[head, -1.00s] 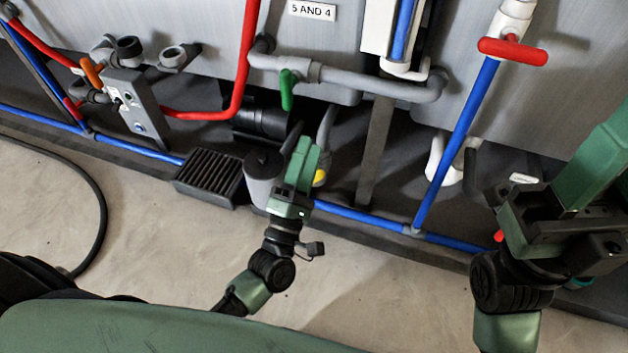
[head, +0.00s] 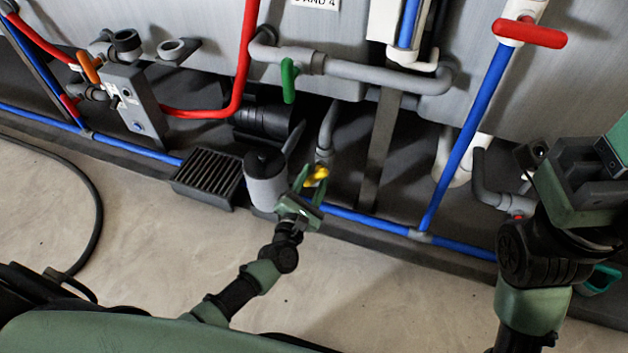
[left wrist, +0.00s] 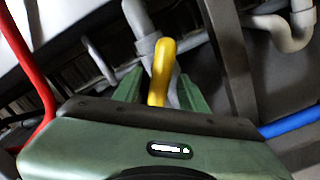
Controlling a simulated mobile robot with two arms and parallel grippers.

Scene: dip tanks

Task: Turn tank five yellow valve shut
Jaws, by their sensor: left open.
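The yellow valve handle (head: 317,175) sits low on a grey pipe (head: 327,132) under the tank labelled with a partly cut-off sign. My left gripper (head: 312,184) is open, with its green fingers at the yellow handle. In the left wrist view the yellow handle (left wrist: 161,72) stands between the two finger tips (left wrist: 156,85), bent at its top. I cannot tell whether either finger touches it. My right arm is at the right of the head view; its gripper (head: 590,165) is partly cut off by the edge.
A green valve handle (head: 289,80) is above on the grey pipe. A grey cylinder (head: 266,182) and a black slotted box (head: 207,178) stand left of my left gripper. A blue pipe (head: 370,220) runs along the floor edge. A red handle (head: 530,33) is at upper right.

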